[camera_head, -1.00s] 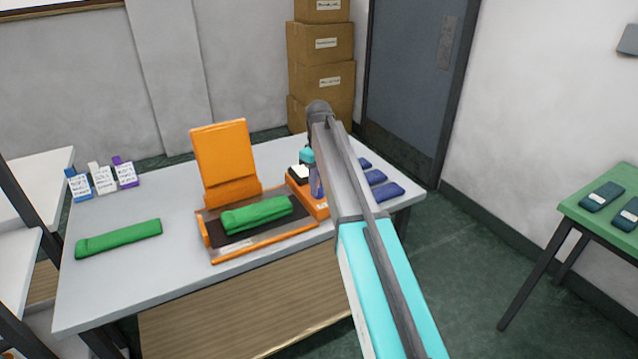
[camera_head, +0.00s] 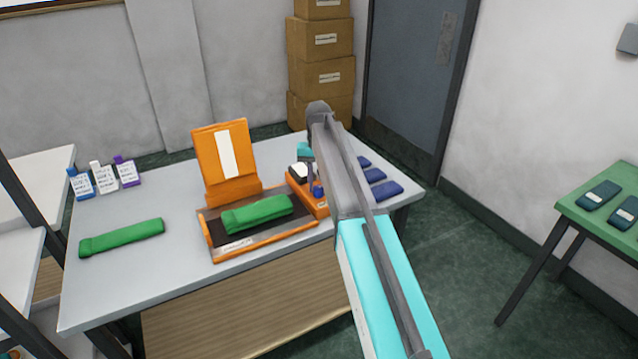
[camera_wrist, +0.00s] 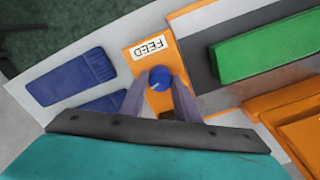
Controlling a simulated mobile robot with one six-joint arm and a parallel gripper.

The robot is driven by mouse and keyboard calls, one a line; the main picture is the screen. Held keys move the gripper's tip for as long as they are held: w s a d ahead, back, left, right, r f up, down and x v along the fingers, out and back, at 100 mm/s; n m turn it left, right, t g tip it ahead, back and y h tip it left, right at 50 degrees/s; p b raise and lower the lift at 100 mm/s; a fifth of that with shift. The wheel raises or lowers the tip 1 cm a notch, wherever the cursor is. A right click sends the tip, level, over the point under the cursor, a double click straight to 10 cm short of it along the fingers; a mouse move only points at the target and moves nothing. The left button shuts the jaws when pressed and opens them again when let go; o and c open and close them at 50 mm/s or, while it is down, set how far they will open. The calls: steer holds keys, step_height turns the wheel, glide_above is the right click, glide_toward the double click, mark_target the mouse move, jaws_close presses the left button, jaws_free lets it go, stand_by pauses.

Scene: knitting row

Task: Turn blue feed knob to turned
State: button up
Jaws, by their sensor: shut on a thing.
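The blue feed knob (camera_wrist: 159,78) sits on an orange block (camera_wrist: 150,53) beside a white label reading FEED, which is upside down in the wrist view. A small pale mark shows on the knob's face. The knob also shows in the head view (camera_head: 318,191), at the right side of the orange machine (camera_head: 228,190). My gripper (camera_wrist: 159,84) is shut on the knob, with one finger on each side. In the head view my arm hides part of the block and most of the gripper.
A green knitted piece (camera_head: 257,214) lies on the machine's dark bed, and another green piece (camera_head: 122,238) lies on the table at left. Blue folded pieces (camera_wrist: 66,77) lie beside the block. Several small labelled bottles (camera_head: 103,178) stand at the table's back left.

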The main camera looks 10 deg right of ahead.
mark_target(319, 187)
steer(key=shift+w+r+m, duration=0.1)
steer(key=shift+m, duration=1.2)
steer(key=o, duration=1)
steer(key=shift+o, duration=0.2)
step_height(319, 187, up, 14)
steer(key=p, duration=0.8)
steer(key=shift+f, duration=0.2)
